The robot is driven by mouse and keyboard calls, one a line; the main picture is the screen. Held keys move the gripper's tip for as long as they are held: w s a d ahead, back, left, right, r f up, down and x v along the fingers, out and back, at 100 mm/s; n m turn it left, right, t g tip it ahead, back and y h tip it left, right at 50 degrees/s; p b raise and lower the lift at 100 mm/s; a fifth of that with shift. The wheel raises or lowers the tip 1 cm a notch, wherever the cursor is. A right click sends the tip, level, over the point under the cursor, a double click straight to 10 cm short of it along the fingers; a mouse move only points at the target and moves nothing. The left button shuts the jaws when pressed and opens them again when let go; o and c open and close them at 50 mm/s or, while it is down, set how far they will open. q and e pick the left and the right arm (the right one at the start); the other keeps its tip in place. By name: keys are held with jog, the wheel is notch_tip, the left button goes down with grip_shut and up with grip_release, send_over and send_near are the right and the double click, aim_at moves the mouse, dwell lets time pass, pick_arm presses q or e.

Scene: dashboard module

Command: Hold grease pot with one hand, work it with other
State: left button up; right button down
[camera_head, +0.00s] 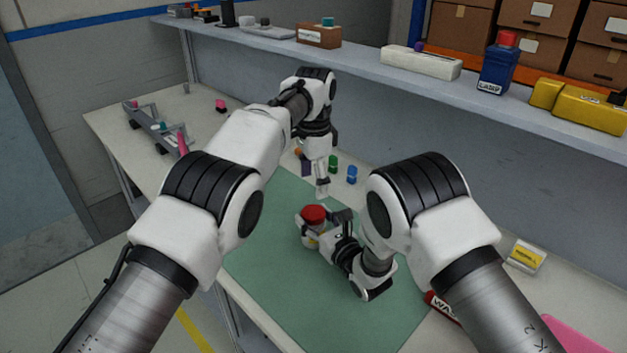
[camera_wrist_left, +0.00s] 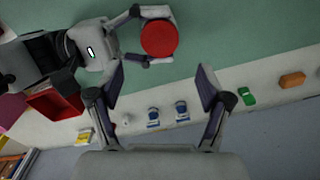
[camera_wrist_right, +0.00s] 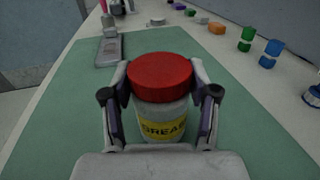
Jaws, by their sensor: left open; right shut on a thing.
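The grease pot (camera_wrist_right: 160,115) is a white jar with a red lid and a yellow label reading GREAS. It stands upright on the green mat (camera_head: 275,255). My right gripper (camera_head: 318,228) is shut around its sides; in the right wrist view the fingers sit left and right of the jar. The red lid (camera_head: 313,214) is on the pot and uncovered. My left gripper (camera_head: 320,185) is open and empty, pointing down above the mat, behind the pot. In the left wrist view the lid (camera_wrist_left: 159,38) lies beyond the open fingers (camera_wrist_left: 160,85).
Green (camera_head: 333,163) and blue (camera_head: 352,174) small items stand behind the mat. A rack (camera_head: 155,128) stands at the left end of the bench. A shelf with a blue LAMP container (camera_head: 497,68) runs along the back. A red bottle (camera_head: 441,306) lies at the right.

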aim_at(313, 211)
pick_arm(q)
notch_tip(313, 211, down, 8)
jog(key=shift+f, duration=0.25)
jog(key=c, duration=1.2)
jog(key=n, duration=0.6)
jog(key=shift+a, duration=0.1)
jog(key=o, duration=1.3)
